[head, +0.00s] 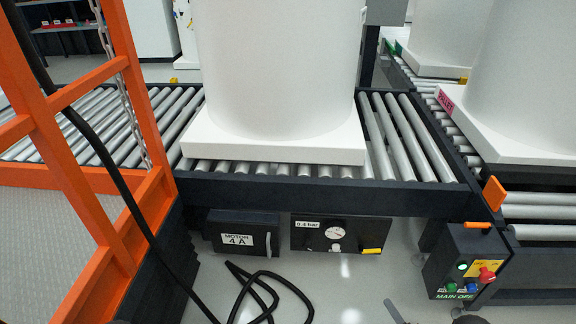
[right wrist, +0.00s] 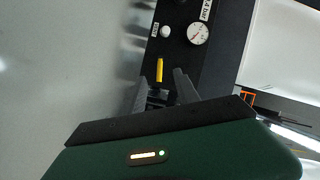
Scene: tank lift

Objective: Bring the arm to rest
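My right gripper (right wrist: 163,78) shows in the right wrist view with its two dark fingers apart and nothing held between them. Beyond the fingertips is the yellow lever (right wrist: 159,69) of the gauge panel. The gap between fingers and lever is hard to judge. In the head view the panel (head: 316,235) hangs under the roller conveyor, with its yellow lever (head: 371,251) lying level at the lower right. A slim grey part at the bottom edge of the head view may belong to my right gripper. My left gripper is not in view.
A white tank (head: 280,70) stands on a white base on the roller conveyor (head: 420,150). An orange frame (head: 150,185) is at left, with a black cable (head: 262,285) on the floor. A control box (head: 465,265) with red knob stands at right. Floor before the panel is mostly open.

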